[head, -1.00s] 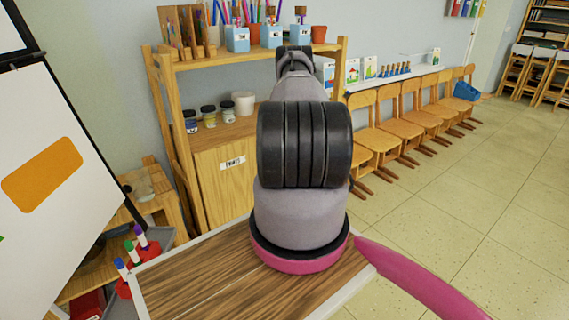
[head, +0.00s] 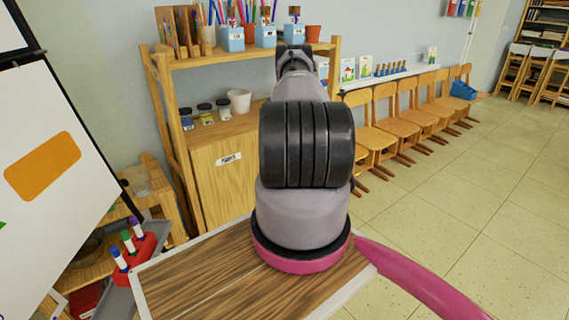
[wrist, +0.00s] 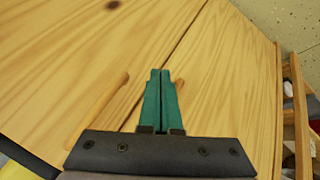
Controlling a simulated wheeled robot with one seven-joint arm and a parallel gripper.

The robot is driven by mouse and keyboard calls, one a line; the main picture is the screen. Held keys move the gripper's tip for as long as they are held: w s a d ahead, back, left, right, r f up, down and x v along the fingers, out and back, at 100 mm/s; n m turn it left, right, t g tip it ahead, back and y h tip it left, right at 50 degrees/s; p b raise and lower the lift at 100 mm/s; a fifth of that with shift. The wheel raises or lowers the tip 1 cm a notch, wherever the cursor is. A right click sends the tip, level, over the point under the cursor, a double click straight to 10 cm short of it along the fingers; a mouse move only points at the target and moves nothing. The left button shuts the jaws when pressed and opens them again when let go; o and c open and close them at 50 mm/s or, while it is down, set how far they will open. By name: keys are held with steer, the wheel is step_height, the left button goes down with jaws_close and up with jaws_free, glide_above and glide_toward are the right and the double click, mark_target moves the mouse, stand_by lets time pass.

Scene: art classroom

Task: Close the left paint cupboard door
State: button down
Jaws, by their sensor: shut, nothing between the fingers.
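The paint cupboard is the lower part of the wooden shelf unit. In the head view its pale wooden front (head: 222,190) bears a white "PAINTS" label (head: 229,159); my arm covers the front's right part. In the wrist view two wooden door panels meet at a dark, narrow seam (wrist: 190,28) and look about flush. A bar handle (wrist: 108,95) lies left of my gripper (wrist: 160,73), and part of another handle (wrist: 178,86) shows just behind its fingers. The gripper is shut and empty, its teal fingertips over the doors near the seam; I cannot tell whether they touch.
Paint jars (head: 205,113) and a white cup (head: 239,101) stand on the cupboard top. An easel (head: 45,170) and a red marker holder (head: 140,254) are at left. Chairs (head: 385,120) line the wall at right. The tiled floor (head: 480,200) there is clear.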

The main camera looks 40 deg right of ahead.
steer(key=s+d+r, duration=0.3)
steer(key=s+r, duration=0.1)
steer(key=r, duration=0.3)
steer(key=shift+s+d+r, duration=0.15)
steer(key=shift+d+r, duration=0.15)
steer(key=shift+r, duration=0.1)
steer(key=w+a+r+m, duration=0.1)
steer(key=a+r, duration=0.4)
steer(key=r, duration=0.6)
steer(key=w+a+r+m+h, duration=0.15)
steer(key=a+r, duration=0.25)
steer(key=r, duration=0.8)
steer(key=w+a+r+m, duration=0.15)
steer(key=a+r, duration=0.35)
steer(key=r, duration=0.6)
steer(key=s+a+r+m+y, duration=0.1)
steer(key=s+a+r, duration=0.3)
steer(key=a+r, duration=0.3)
steer(key=s+a+r+m, duration=0.1)
steer(key=s+a+r, duration=0.3)
steer(key=a+r, duration=0.35)
steer(key=s+a+r+m+y, duration=0.1)
steer(key=s+a+r+y, duration=0.1)
steer(key=s+a, duration=0.9)
steer(key=s+a+r+m+y, duration=0.2)
steer(key=s+a+r, duration=0.3)
steer(key=s+a, duration=0.5)
steer(key=s+y, duration=0.1)
steer(key=s, duration=0.5)
steer(key=shift+a, duration=0.4)
